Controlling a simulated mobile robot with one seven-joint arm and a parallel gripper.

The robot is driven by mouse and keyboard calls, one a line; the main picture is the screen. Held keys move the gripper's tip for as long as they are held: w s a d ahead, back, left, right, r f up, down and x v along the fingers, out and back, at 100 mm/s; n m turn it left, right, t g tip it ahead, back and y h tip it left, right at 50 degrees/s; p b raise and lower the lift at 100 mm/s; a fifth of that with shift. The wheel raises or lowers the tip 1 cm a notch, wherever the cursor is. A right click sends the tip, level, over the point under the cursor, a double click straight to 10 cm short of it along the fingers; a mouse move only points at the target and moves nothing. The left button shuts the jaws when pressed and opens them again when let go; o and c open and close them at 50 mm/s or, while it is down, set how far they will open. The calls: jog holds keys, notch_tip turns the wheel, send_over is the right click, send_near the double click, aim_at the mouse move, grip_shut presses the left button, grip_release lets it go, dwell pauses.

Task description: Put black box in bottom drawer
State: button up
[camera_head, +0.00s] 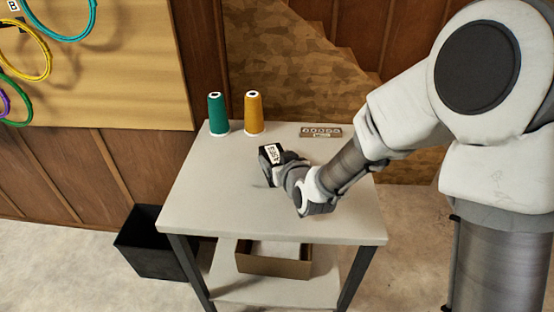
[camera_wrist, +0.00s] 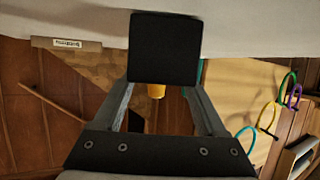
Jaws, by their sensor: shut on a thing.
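The black box (camera_head: 264,157) is above the middle of the white table, with a white lettered label on one side. My gripper (camera_head: 281,165) is shut on it. In the wrist view the black box (camera_wrist: 165,48) is a dark square at the ends of the two fingers of my gripper (camera_wrist: 165,75). The gap between box and tabletop is hard to judge. No closed drawer front shows; an open brown drawer-like tray (camera_head: 270,266) sits on the table's lower shelf.
A green thread cone (camera_head: 218,116) and an orange one (camera_head: 253,114) stand at the table's (camera_head: 215,200) back left. A small numbered plate (camera_head: 320,131) lies at the back. A black bin (camera_head: 150,255) stands on the floor at left. Coloured rings hang on the wall board (camera_head: 120,60).

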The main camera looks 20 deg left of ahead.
jog(key=shift+f, duration=0.2)
jog(key=o, duration=1.4)
jog(key=shift+r, duration=0.2)
